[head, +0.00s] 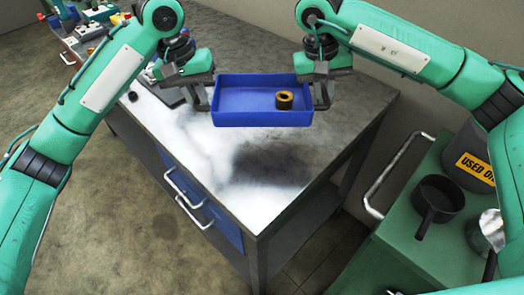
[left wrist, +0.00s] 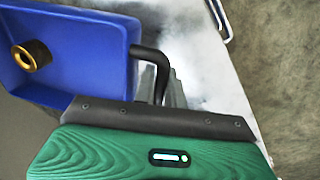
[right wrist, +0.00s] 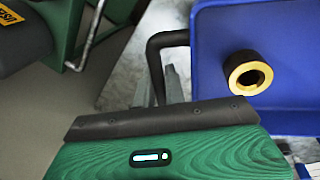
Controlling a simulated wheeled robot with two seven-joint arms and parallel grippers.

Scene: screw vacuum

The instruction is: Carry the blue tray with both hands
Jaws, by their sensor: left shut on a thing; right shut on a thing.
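The blue tray (head: 240,97) is held level above the metal workbench (head: 210,150), with a dark shadow below it. A brass ring with a dark side (head: 284,100) lies inside the tray, right of its middle. My left gripper (head: 206,103) is shut on the tray's left handle, a dark bar that shows in the left wrist view (left wrist: 158,68). My right gripper (head: 322,101) is shut on the right handle, seen in the right wrist view (right wrist: 155,65). The fingertips are partly hidden behind the handles.
The workbench has blue drawers (head: 200,205) with metal handles at its front left. A green cart (head: 405,225) with a dark pan (head: 438,197) and a grey drum (head: 468,150) stands at the right. Bottles and parts lie at the far left. The benchtop below the tray is clear.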

